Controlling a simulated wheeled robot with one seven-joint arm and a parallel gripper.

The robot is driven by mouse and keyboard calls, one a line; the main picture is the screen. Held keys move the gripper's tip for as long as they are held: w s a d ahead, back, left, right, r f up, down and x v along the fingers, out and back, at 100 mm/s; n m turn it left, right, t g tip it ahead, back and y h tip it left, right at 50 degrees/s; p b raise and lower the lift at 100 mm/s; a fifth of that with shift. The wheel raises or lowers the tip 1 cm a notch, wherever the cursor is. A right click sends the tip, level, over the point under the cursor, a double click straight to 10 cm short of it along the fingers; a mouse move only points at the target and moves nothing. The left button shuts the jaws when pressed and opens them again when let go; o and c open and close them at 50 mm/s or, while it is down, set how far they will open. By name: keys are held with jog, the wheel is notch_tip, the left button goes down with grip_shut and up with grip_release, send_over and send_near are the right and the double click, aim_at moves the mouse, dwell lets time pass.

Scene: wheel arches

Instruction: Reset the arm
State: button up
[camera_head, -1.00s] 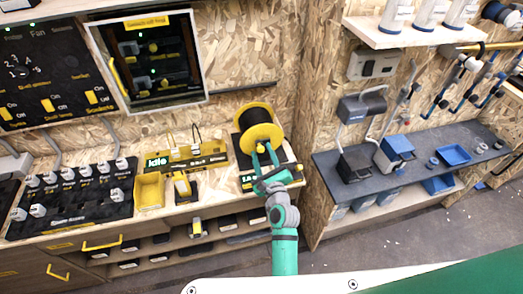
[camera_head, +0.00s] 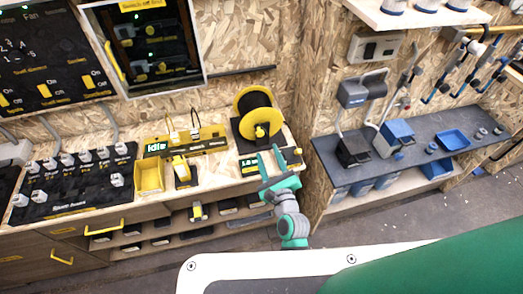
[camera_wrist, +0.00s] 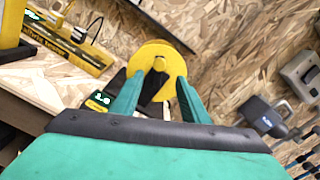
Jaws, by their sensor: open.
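My gripper (camera_head: 281,160) is teal, with its two fingers spread apart and nothing between them. It is in front of the black and yellow spool (camera_head: 258,115) on the workbench, near the bench's right end. In the wrist view the fingers (camera_wrist: 161,98) point toward the yellow face of the spool (camera_wrist: 158,58), with a visible gap. The spool sits on a black base with a small lit display (camera_head: 250,163).
The wooden workbench (camera_head: 100,213) holds a yellow bin (camera_head: 149,176), a yellow-black device marked Idle (camera_head: 187,143) and a black switch panel (camera_head: 75,180). Open shelves with dark items lie below. A dark side shelf (camera_head: 345,180) with blue trays stands at the right. Grey floor (camera_head: 400,222) is clear.

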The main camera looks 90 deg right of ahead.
jog(key=w+a+f+n+t+y, duration=0.3)
jog(key=w+a+f+n+t, duration=0.1)
jog(key=w+a+n, duration=0.85)
jog(key=w+a+f+n+t+y, duration=0.35)
jog(key=w+a+n, duration=0.6)
jog(key=a, duration=0.55)
jog(key=s+a+r+n+t+y, duration=0.2)
jog(key=a+n+y, duration=0.3)
jog(key=a+n, duration=0.7)
jog(key=s+a+r+n+t+y, duration=0.2)
jog(key=a+n+y, duration=0.4)
jog(key=a+n, duration=0.6)
jog(key=a+r, duration=0.1)
jog(key=a, duration=0.2)
jog(key=shift+s+a+r, duration=0.15)
jog(key=shift+s+a, duration=0.25)
jog(key=shift+w, duration=0.1)
jog(key=shift+c, duration=1.2)
